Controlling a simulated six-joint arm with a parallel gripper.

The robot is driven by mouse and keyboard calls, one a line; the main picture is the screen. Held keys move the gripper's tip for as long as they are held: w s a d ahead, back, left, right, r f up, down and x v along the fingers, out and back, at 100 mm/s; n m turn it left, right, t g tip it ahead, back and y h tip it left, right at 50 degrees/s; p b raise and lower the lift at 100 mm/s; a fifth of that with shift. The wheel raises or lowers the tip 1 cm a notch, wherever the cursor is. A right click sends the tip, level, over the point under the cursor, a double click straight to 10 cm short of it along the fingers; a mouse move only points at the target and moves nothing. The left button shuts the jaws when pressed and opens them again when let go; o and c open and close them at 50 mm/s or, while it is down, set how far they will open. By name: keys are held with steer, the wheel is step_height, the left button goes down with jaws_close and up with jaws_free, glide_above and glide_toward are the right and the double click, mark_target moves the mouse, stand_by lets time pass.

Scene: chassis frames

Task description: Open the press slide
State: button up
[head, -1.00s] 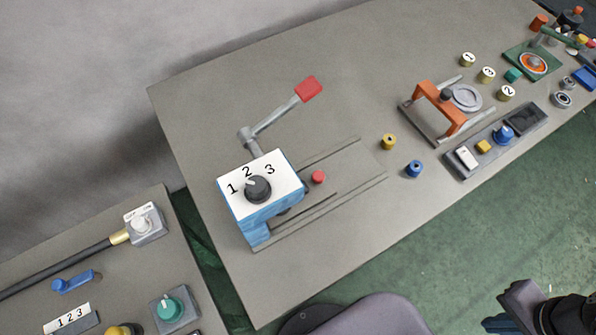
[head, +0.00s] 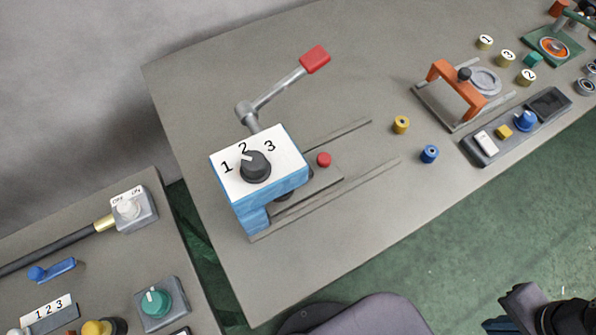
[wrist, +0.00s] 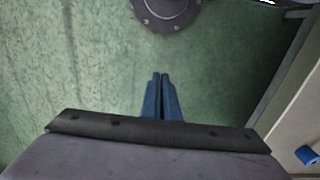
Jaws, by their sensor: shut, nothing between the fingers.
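The press (head: 258,180) is a blue block with a white top, a black dial marked 1, 2, 3 and a lever (head: 283,88) with a red grip. My gripper (head: 500,324) is at the bottom right of the head view, over the floor and far from the slide. In the wrist view its blue fingers (wrist: 162,97) are together and empty. The slide is not in the wrist view.
A yellow bushing (head: 401,125) and a blue bushing (head: 430,154) stand right of the rails. An orange-handled frame (head: 456,92) and a switch panel (head: 515,130) are farther right. A second table (head: 90,265) is at lower left.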

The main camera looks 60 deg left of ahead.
steer(key=o, duration=0.9)
steer(key=shift+w+a+r, duration=0.25)
steer(key=shift+a, duration=0.05)
steer(key=shift+c, duration=0.2)
steer(key=w+a+r+n+p, duration=0.1)
steer(key=a+r+n, duration=0.1)
steer(key=a, duration=0.5)
steer(key=w+a+r+n+p, duration=0.2)
steer(key=a+r+n, duration=0.1)
steer(key=a, duration=0.5)
steer(key=w+a+r+n+p, duration=0.1)
steer(key=a+r+n, duration=0.2)
steer(key=a, duration=0.5)
steer(key=shift+w+a+r+p, duration=0.15)
steer(key=shift+a+r+p, duration=0.05)
steer(key=shift+r+p, duration=0.15)
steer(key=s+a+r+n+p, duration=0.3)
steer(key=s+a, duration=0.4)
steer(key=a, duration=0.6)
step_height(320, 180, up, 2)
steer(key=r+n, duration=0.1)
steer(key=n, duration=0.3)
glide_above(324, 157)
steer(key=shift+a+f, duration=0.1)
steer(key=shift+f, duration=0.15)
steer(key=shift+f+p, duration=0.7)
steer(key=shift+f, duration=2.95)
